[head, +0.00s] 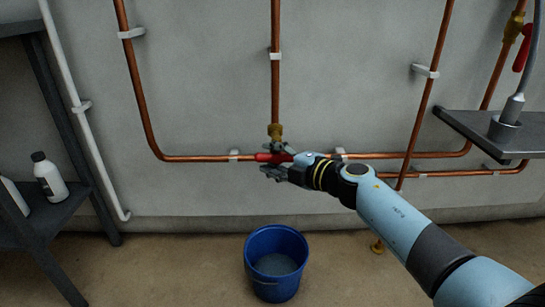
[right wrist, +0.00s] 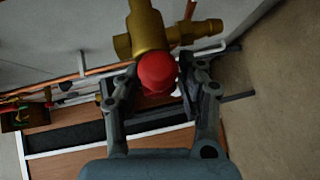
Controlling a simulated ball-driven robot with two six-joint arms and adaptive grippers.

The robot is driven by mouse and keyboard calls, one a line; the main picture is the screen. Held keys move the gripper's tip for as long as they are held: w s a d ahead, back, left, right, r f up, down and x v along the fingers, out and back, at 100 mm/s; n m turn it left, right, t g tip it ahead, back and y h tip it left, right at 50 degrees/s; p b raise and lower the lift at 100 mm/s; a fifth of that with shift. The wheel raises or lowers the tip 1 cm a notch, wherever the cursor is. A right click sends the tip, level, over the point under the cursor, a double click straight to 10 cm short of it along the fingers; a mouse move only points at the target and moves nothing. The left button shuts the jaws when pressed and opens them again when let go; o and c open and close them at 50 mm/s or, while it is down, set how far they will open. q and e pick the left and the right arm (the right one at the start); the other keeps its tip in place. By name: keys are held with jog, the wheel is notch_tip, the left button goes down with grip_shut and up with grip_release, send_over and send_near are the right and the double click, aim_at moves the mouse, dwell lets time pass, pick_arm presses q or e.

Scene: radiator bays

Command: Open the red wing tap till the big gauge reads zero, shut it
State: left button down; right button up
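The red wing tap (head: 264,157) sits under a brass fitting (head: 275,131) on the copper pipe, in the middle of the head view. In the right wrist view its red end (right wrist: 157,72) shows in front of the brass body (right wrist: 148,30). My right gripper (head: 274,161) is at the tap, with one finger above it and one below. In the wrist view the fingers (right wrist: 158,88) stand on either side of the red end, apparently with gaps, so they look open around it. My left gripper is not in view. I cannot make out the big gauge in either view.
A blue bucket (head: 276,262) stands on the floor below the tap. A dark shelf (head: 60,205) with white bottles (head: 48,178) is at the left. A dark ledge (head: 477,128) juts out at the right. Copper pipes run along the wall.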

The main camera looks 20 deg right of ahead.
jog(key=shift+o, duration=0.7)
jog(key=v, duration=1.2)
